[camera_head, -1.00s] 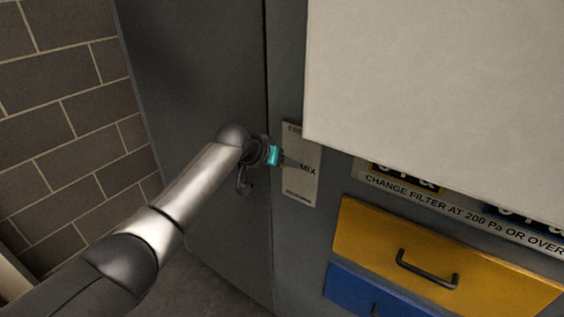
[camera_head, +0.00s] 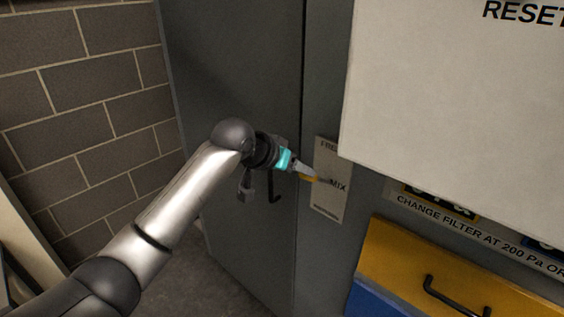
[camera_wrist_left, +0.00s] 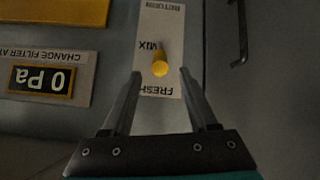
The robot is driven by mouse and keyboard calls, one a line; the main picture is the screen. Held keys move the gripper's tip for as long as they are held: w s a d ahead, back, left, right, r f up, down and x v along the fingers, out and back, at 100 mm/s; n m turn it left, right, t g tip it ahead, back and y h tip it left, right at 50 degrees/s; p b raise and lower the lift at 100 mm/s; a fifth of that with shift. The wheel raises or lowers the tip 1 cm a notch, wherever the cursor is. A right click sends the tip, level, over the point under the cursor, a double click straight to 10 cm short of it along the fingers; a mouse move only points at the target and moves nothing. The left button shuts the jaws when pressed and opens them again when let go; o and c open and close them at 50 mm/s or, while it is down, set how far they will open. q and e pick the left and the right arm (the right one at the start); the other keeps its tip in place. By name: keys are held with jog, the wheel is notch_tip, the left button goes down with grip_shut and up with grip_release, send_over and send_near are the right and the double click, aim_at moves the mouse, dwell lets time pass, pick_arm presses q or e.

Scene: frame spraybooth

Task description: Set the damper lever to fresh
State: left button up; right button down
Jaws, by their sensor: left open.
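The damper lever shows a yellow knob (camera_wrist_left: 160,67) in the wrist view, in front of a pale label plate (camera_wrist_left: 171,20) and level with the word MIX. FRESH is printed at the plate's end nearer my gripper in that view, RETURN at the far end. In the head view the plate (camera_head: 330,200) is upright with FRESH, partly hidden, at its top; the yellow knob (camera_head: 308,178) shows beside my fingers. My left gripper (camera_wrist_left: 160,73) is open, its fingertips on either side of the knob; contact cannot be told. My right gripper is not in view.
A large white panel (camera_head: 450,90) juts out to the right of the plate. Below are a filter sign (camera_head: 465,232) and a yellow drawer (camera_head: 400,260) with a dark handle. A grey cabinet door (camera_head: 240,80) with a black handle (camera_head: 274,190) stands left, beside a brick wall (camera_head: 90,110).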

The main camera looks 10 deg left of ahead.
pick_arm(q)
jog(key=v, duration=0.6)
jog(key=a+f+n+y+b, duration=0.1)
jog(key=a+f+n+b, duration=0.15)
jog(key=f, duration=1.05)
jog(key=a+f+n+y+b, duration=0.1)
jog(key=a+f+b, duration=0.2)
jog(key=f, duration=0.9)
jog(key=s+a+f+g+y+b, duration=0.1)
jog(key=s+a+f+b, duration=0.1)
jog(key=s+f, duration=0.65)
jog(key=s+a+f+g+y+b, duration=0.1)
jog(key=s+a+f+b, duration=0.15)
jog(key=f, duration=1.15)
jog(key=s+a+f+g+y+b, duration=0.1)
jog(key=s+a+f+b, duration=0.1)
jog(key=s+f, duration=0.65)
jog(key=s+f+g+b, duration=0.1)
jog(key=s+f+b, duration=0.1)
jog(key=s+f, duration=0.5)
jog(key=s+f+g+b, duration=0.1)
jog(key=s+f, duration=0.6)
jog(key=s, duration=0.7)
jog(key=s+a+f+g+b, duration=0.1)
jog(key=s+f+g+b, duration=0.1)
jog(key=s+f, duration=0.5)
jog(key=s+m+b, duration=0.1)
jog(key=s, duration=0.3)
jog(key=shift+y, duration=0.4)
